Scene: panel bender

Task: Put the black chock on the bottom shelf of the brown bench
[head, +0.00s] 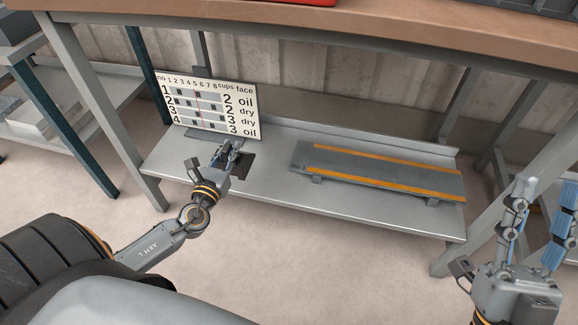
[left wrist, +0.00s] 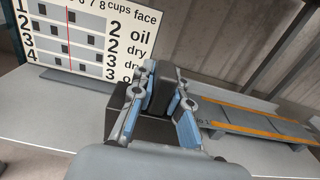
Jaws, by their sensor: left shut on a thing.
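The brown bench has a wooden top (head: 400,32) and a grey metal bottom shelf (head: 290,200). The black chock (head: 243,166) is at the left-middle of this shelf, partly hidden by my left gripper (head: 233,148). In the left wrist view the dark chock (left wrist: 160,90) stands between the two blue-padded fingers, and my left gripper (left wrist: 158,100) is shut on it. I cannot tell whether its underside touches the shelf. My right gripper (head: 540,205) is at the right, outside the bench, with fingers apart and nothing between them.
A white chart board (head: 208,105) stands at the shelf's left back, close to my left gripper. A grey plate with orange stripes (head: 380,174) lies on supports on the right half. Bench legs (head: 105,110) flank the shelf. Its front strip is clear.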

